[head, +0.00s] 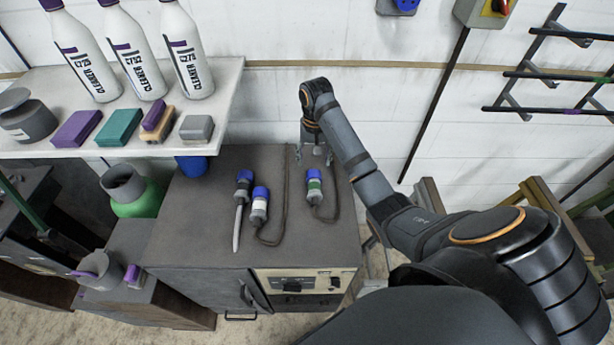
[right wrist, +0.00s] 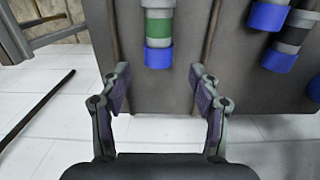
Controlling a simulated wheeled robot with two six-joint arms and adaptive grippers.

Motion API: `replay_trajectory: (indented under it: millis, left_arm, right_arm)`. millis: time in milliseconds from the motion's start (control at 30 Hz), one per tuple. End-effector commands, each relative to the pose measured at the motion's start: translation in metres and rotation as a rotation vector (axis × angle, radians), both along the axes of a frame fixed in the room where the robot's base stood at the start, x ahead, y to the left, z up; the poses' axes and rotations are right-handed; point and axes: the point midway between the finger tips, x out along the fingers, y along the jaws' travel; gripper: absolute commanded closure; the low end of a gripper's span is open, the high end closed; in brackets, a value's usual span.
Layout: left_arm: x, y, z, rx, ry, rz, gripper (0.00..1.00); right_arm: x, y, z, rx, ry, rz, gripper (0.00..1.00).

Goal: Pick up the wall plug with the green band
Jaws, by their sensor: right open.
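The wall plug with the green band (head: 314,186) lies on the dark cabinet top, its blue end toward the wall and its dark cord curving around it. In the right wrist view the green-banded plug (right wrist: 159,40) is ahead, between and beyond the fingertips. My right gripper (head: 314,158) is open and empty, just behind the plug on the wall side; it also shows in the right wrist view (right wrist: 159,88). A plug with a white band (head: 259,206) and one with a dark band (head: 243,186) lie to the left. My left gripper is not in view.
The cabinet top (head: 200,225) is bare at the front left. A white shelf (head: 225,90) at the left holds several bottles and sponges. A green-based container (head: 133,190) stands left of the cabinet. A dark rack (head: 550,75) is on the wall at the right.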

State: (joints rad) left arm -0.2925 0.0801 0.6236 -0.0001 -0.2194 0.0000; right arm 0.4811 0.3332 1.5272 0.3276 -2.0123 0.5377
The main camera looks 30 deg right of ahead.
Motion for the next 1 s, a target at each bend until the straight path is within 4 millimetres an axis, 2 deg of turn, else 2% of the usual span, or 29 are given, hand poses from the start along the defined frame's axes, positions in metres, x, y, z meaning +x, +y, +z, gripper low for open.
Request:
replay_trajectory:
  millis: [167,400,600,733,867,1000]
  left_arm:
    - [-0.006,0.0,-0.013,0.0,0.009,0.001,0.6]
    - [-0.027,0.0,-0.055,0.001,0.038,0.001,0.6]
    - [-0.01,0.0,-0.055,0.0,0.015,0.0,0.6]
    - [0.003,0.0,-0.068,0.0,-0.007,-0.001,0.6]
    - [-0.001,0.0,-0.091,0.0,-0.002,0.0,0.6]
    - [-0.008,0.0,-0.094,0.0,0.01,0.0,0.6]
  right_arm:
    - [-0.001,0.0,-0.013,-0.001,0.001,0.001,0.37]
    - [-0.001,0.0,-0.054,-0.001,0.0,0.002,0.37]
    - [-0.001,0.001,-0.055,-0.001,-0.002,0.003,0.37]
    - [-0.001,0.002,-0.07,-0.001,0.0,0.003,0.37]
    - [-0.001,0.004,-0.094,-0.002,-0.001,0.003,0.37]
    - [-0.002,0.003,-0.107,-0.002,0.001,0.003,0.37]
